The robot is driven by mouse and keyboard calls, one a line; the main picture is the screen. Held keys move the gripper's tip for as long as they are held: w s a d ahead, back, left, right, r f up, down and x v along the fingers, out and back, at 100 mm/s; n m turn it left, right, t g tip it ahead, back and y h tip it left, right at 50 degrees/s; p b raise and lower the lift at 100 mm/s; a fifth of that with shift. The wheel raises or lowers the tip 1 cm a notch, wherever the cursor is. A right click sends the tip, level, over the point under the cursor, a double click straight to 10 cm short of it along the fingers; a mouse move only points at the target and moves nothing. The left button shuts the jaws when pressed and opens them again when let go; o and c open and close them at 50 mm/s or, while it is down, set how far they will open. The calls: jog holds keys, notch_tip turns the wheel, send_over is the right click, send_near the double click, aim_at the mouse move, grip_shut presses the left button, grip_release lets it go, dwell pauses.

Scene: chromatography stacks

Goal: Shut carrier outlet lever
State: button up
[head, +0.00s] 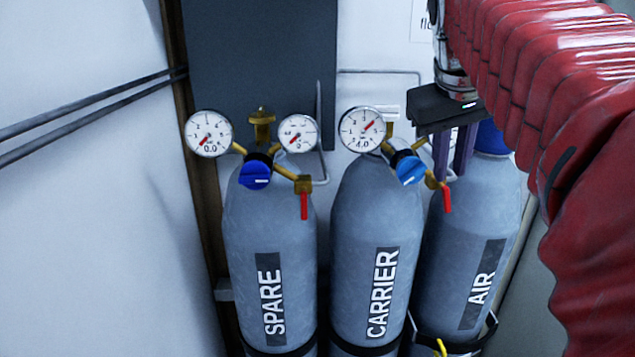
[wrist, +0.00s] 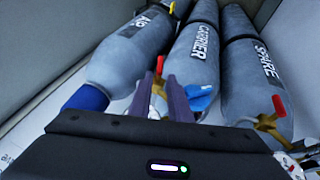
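The carrier cylinder (head: 352,225) stands in the middle, marked CARRIER. Its outlet lever (head: 447,199) is red and hangs down, slightly tilted, from a brass valve right of the blue knob (head: 410,169). My gripper (head: 452,170) points down just above this lever, its two purple-grey fingers parted. In the wrist view the red lever (wrist: 160,65) shows just past and between the fingertips (wrist: 160,83), with brass in the gap. I cannot tell whether a finger touches it. The carrier gauge (head: 362,129) has its needle toward the upper right. Its second gauge is hidden behind my gripper.
The spare cylinder (head: 268,230) stands left, with two gauges, a blue knob and a red lever (head: 304,206) hanging straight down. The air cylinder (head: 450,260), with a blue top (head: 491,138), stands right under my arm. Pipes (head: 90,120) run along the left wall.

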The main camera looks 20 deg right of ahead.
aim_at(447, 189)
jog(key=x, duration=0.8)
jog(key=shift+d+f, duration=0.1)
jog(key=shift+f, duration=0.1)
jog(key=shift+c, duration=0.7)
grip_shut()
